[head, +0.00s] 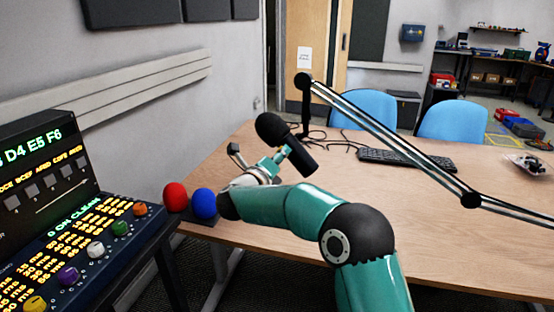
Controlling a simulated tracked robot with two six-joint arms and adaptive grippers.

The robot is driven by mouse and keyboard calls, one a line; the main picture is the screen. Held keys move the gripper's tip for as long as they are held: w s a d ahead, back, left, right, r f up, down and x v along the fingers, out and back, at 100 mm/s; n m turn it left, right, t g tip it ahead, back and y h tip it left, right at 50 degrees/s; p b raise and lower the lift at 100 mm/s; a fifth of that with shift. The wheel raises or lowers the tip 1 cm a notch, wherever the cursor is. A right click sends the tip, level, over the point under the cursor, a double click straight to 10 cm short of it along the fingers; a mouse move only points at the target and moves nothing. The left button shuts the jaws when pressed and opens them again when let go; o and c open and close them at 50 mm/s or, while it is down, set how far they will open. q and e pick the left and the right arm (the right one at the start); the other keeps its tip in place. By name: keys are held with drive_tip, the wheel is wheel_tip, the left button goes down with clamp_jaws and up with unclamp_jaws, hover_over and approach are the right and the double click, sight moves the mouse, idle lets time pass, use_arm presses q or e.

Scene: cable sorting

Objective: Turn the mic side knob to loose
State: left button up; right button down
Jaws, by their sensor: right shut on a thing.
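The black microphone (302,159) hangs tilted above the table, its round foam head at the upper left and its body running down to the right. My right arm comes in from the bottom, and its gripper (277,160) is at the lower left side of the microphone. The right gripper is shut at the microphone's side; the side knob is hidden by the fingers, and its turn position cannot be seen. My left gripper is not in view.
A black boom arm (385,137) slants across the right side above the wooden table (450,235). A keyboard (405,159) and cables lie behind. A control panel (75,250) with coloured knobs stands at left, beside a red ball (175,196) and a blue ball (204,203).

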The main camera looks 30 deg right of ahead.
drive_tip(key=shift+r, duration=0.15)
drive_tip(key=c, duration=0.9)
unclamp_jaws()
drive_tip(key=shift+o, duration=0.6)
drive_tip(key=v, duration=1.2)
drive_tip(key=shift+f, duration=0.25)
drive_tip(key=shift+w, duration=0.1)
